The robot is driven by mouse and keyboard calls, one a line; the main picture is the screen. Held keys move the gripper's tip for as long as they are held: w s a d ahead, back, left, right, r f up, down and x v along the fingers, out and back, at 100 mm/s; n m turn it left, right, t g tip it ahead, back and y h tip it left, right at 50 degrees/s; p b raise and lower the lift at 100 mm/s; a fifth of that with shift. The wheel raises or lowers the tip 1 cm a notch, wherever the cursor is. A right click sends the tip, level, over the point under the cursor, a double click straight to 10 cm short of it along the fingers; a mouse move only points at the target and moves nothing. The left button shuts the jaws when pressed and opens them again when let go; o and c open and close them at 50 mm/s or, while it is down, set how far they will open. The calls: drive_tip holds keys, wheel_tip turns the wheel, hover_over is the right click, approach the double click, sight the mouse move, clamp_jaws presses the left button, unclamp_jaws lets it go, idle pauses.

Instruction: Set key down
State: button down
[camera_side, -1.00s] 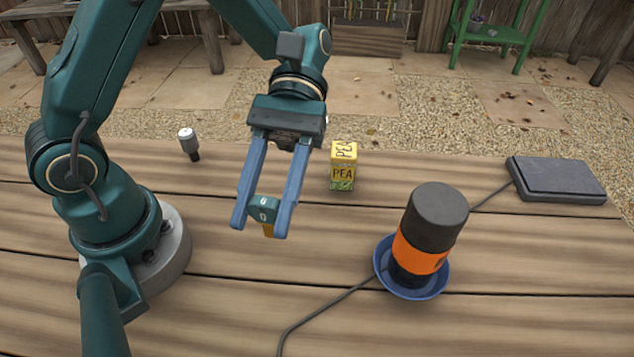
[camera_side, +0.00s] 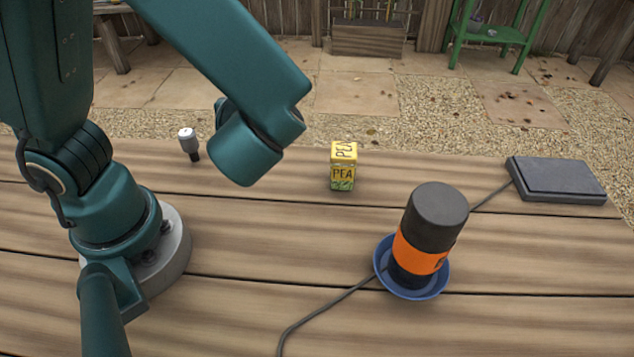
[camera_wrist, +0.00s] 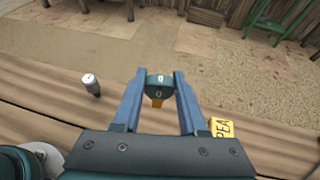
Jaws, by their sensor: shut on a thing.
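The key (camera_wrist: 160,84) shows in the wrist view as a dark teal head with two pale marks and a yellow-orange part below it. My gripper (camera_wrist: 158,88) is shut on it, with the head between the tips of the two blue fingers. The key appears to be above the planks, near the table's far edge in that view; its exact height is hard to tell. In the side view the key and my fingers do not show, and my arm fills the upper left.
A yellow PEA box (camera_side: 343,166) stands on the wooden table (camera_side: 300,240). A small grey-and-black object (camera_side: 188,143) is to its left. A black-and-orange cylinder (camera_side: 430,230) stands in a blue dish (camera_side: 412,293). A cable runs past it to a dark flat pad (camera_side: 556,180). Front planks are mostly clear.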

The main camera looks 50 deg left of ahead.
drive_tip(key=shift+w+d+r+m+t+h, duration=1.35)
drive_tip(key=shift+w+r+m+t+h, duration=0.65)
drive_tip(key=shift+m+t+h, duration=1.05)
drive_tip(key=s+a+f+n+g+y, duration=0.4)
drive_tip(key=s+a+n+g+y, duration=0.4)
drive_tip(key=s+a+n+g, duration=0.75)
drive_tip(key=w+d+f+m, duration=0.1)
drive_tip(key=w+d+f, duration=0.1)
drive_tip(key=w, duration=0.1)
drive_tip(key=w+d+f+m+t, duration=0.1)
drive_tip(key=w+d+f, duration=0.1)
drive_tip(key=w+f, duration=0.1)
drive_tip(key=w+d+f+t, duration=0.1)
drive_tip(key=w+d+f, duration=0.1)
drive_tip(key=w, duration=0.1)
drive_tip(key=shift+w+d+f+m, duration=0.1)
drive_tip(key=shift+d+f+m, duration=0.1)
drive_tip(key=shift+m, duration=0.2)
drive_tip(key=shift+f, duration=1.85)
drive_tip(key=shift+f, duration=0.1)
